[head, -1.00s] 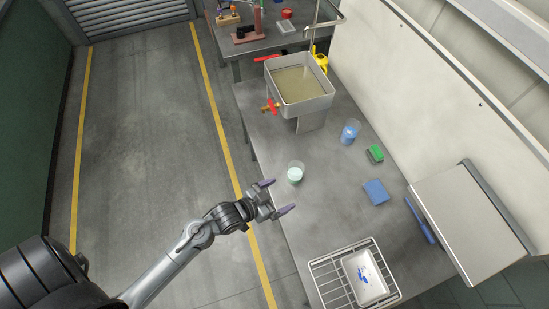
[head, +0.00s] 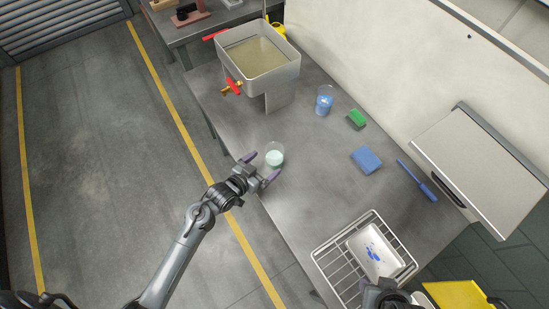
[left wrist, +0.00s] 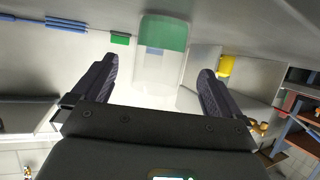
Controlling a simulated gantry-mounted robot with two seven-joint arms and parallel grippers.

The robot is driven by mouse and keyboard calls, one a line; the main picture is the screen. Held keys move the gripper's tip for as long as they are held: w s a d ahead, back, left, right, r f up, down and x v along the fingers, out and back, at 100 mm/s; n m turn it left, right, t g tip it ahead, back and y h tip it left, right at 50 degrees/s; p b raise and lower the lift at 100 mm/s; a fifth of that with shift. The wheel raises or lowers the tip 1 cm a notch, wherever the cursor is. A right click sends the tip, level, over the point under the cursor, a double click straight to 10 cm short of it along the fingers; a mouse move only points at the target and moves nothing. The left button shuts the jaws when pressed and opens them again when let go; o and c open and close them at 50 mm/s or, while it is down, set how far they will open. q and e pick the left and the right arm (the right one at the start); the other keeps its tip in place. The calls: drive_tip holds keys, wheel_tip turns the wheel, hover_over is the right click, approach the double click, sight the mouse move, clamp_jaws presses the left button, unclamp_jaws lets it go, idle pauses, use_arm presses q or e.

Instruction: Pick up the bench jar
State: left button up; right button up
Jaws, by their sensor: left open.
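A clear jar with pale green contents (head: 274,157) stands upright on the grey bench near its left edge. My left gripper (head: 262,167) is open, with its two purple-grey fingertips close to the jar's near side. In the left wrist view, the jar (left wrist: 160,50) appears upside down, ahead of and between the spread fingers, with nothing clamped. Whether a finger touches it cannot be told. A dark part of my right arm (head: 384,295) shows at the bottom edge; its fingers are not clear.
A sink tank (head: 285,72) with red-handled taps stands behind. To the right are a blue-filled beaker (head: 324,104), a green sponge (head: 357,118), a blue cloth block (head: 366,160) and a blue brush (head: 418,181). A wire rack (head: 333,262) holds a white tray (head: 374,255).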

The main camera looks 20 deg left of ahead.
sight(268, 162)
use_arm(q)
drive_tip(key=shift+b+x, duration=0.35)
drive_tip(key=shift+x, duration=2.35)
drive_tip(key=shift+f, duration=0.1)
drive_tip(key=c, duration=1.2)
